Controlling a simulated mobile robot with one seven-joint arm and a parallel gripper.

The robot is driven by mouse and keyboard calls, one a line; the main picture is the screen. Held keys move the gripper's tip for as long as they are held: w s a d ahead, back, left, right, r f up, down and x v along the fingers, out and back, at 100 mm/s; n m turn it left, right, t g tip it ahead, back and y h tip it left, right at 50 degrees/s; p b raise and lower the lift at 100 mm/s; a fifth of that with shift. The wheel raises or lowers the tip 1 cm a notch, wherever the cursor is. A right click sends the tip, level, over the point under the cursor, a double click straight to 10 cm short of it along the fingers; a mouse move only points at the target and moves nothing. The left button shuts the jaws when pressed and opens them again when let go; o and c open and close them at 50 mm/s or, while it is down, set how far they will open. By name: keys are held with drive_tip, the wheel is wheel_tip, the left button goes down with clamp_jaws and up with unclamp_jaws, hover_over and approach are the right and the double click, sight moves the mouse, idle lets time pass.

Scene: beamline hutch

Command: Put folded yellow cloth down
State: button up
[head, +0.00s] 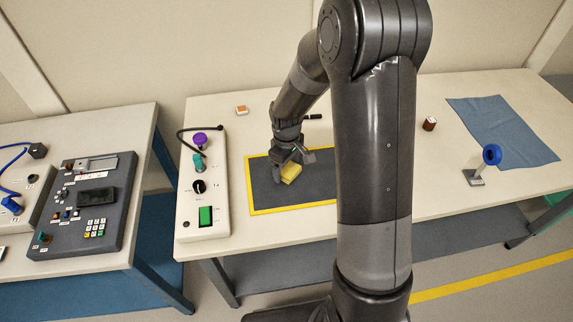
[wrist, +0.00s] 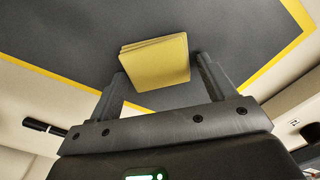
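The folded yellow cloth (head: 291,172) is a small layered square at the dark grey mat with a yellow border (head: 324,189). In the wrist view the cloth (wrist: 157,64) shows between and just beyond the fingertips of my gripper (wrist: 162,68). The fingers stand wide apart, with a narrow gap visible between the cloth and the right finger. In the head view my gripper (head: 291,166) is low over the mat, around the cloth. Whether the cloth lies fully flat on the mat is hard to tell.
A white control box (head: 203,205) with a purple knob stands left of the mat. A black pen-like item (head: 313,117) lies behind it. A brown jar (head: 430,124), a blue-topped stand (head: 483,165) and a blue cloth (head: 505,130) are at right. A grey panel (head: 85,205) sits on the left table.

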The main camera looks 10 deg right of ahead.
sight(287, 169)
drive_tip(key=shift+o, duration=0.6)
wheel_tip(287, 169, up, 12)
drive_tip(key=r, duration=0.1)
drive_tip(key=s+d+r+m+t, duration=0.2)
drive_tip(key=s+r+m, duration=0.2)
drive_tip(key=s+r, duration=0.3)
drive_tip(key=s+d+r+m+t, duration=0.2)
drive_tip(key=s+r+m, duration=0.3)
drive_tip(key=s, duration=1.1)
wheel_tip(287, 169, up, 3)
drive_tip(key=shift+d+r+t, duration=0.15)
drive_tip(key=shift+d+t, duration=0.15)
drive_tip(key=shift+t, duration=0.5)
